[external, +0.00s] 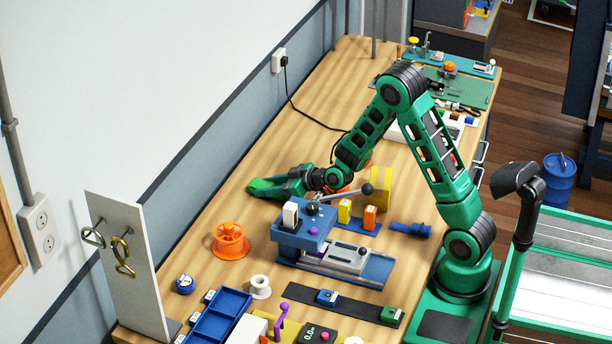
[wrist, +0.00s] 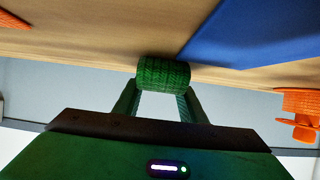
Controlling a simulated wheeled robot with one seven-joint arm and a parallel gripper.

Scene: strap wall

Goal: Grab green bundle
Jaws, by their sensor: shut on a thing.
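The green bundle (wrist: 163,73) is a short, ribbed, dark green roll in the wrist view. It sits across the fingertips of my gripper (wrist: 160,90), with one finger at each side. My gripper is shut on it. In the external view my gripper (external: 278,186) is low over the left part of the wooden bench, near the wall. There the bundle is hard to tell apart from my green fingers. Whether it touches the bench is unclear.
A blue fixture with a lever (external: 303,232) stands just in front of my gripper. An orange spool (external: 230,241) is to its lower left. Yellow and orange blocks (external: 345,211) are to the right. A black cable (external: 298,108) runs behind. Bare bench lies at the back left.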

